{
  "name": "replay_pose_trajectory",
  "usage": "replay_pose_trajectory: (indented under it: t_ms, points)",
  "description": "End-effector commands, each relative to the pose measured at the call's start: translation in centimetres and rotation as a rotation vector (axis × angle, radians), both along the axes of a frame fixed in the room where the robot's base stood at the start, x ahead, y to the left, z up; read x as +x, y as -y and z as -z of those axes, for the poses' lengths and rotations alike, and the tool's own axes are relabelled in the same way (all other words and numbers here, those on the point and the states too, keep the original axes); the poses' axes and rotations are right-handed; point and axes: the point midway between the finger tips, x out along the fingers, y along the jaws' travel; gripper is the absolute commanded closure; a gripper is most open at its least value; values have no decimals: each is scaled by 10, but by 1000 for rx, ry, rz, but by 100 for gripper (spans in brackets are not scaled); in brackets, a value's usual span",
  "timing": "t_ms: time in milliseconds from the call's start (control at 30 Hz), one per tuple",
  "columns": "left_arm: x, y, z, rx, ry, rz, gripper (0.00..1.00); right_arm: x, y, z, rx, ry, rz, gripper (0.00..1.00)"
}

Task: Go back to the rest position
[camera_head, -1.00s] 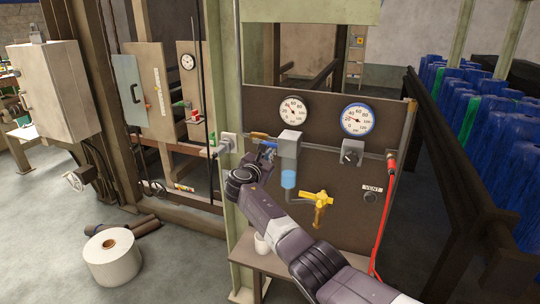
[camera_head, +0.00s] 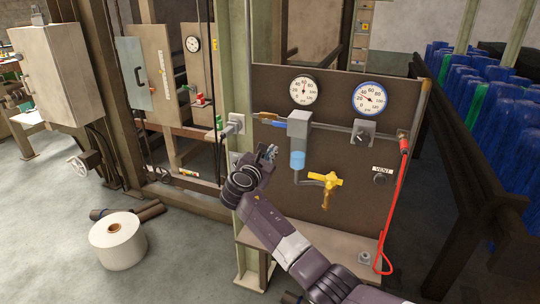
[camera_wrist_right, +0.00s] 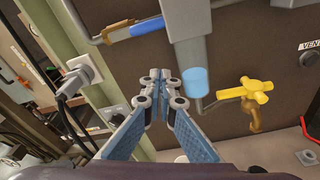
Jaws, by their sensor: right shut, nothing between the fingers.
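My right gripper (camera_head: 268,153) is shut and empty in front of the brown panel (camera_head: 340,220), left of the filter unit with the blue bowl (camera_head: 298,160). In the right wrist view its fingertips (camera_wrist_right: 160,76) meet below the pipe, with the blue bowl (camera_wrist_right: 194,82) just to their right. I cannot tell whether they touch the panel. The blue-handled pipe valve (camera_head: 272,120) is above the gripper. The yellow valve (camera_head: 325,183) is right of it. My left gripper is not in view.
Two gauges (camera_head: 303,90) (camera_head: 370,98) sit on the panel's top. A red hose (camera_head: 396,205) hangs at the right. A shelf (camera_head: 270,238) juts out below the panel. A green post (camera_head: 238,70) with a plugged socket stands left.

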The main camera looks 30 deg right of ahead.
Motion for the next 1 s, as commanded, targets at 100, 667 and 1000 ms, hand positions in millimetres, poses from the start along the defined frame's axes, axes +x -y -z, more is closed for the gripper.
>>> replay_pose_trajectory:
  t_ms: [100, 667, 1000]
  points:
    - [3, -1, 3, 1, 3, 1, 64, -6, -7, 0, 1, 1, 0, 100]
    - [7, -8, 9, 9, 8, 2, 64, -25, -27, 157, 259, -52, -51, 100]
    - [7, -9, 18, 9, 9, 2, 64, -126, -66, 396, 763, -100, 40, 100]
